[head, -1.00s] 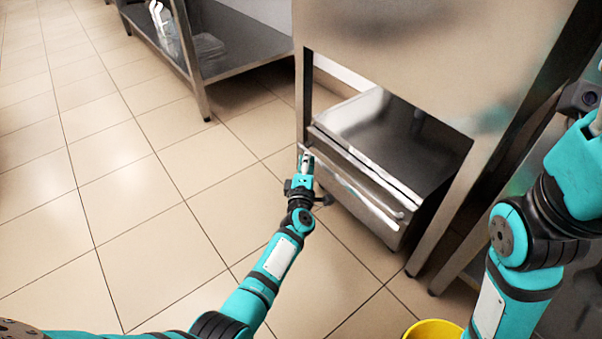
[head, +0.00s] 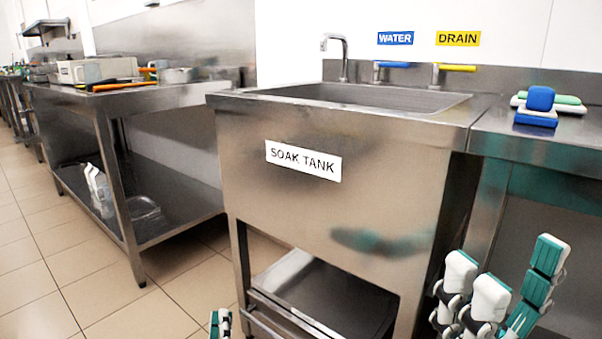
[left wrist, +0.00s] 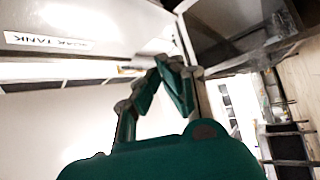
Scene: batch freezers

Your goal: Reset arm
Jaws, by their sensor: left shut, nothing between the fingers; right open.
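My left gripper (head: 220,323) shows only as a small teal and white tip at the bottom edge of the head view, in front of the soak tank's left leg. In the left wrist view its teal fingers (left wrist: 166,66) are together with nothing between them. My right gripper (head: 503,275) is at the lower right of the head view, its white and teal fingers spread apart and empty, in front of the right side of the soak tank (head: 300,205). Both arms behind the grippers are mostly out of the head view.
A steel drawer-like unit (head: 325,300) sits under the tank. A steel table (head: 170,98) with a lower shelf stands at left. A counter at right holds a blue sponge-like block (head: 540,98). Tap (head: 340,55) and water and drain levers are behind the basin. Tiled floor (head: 30,280) is clear at left.

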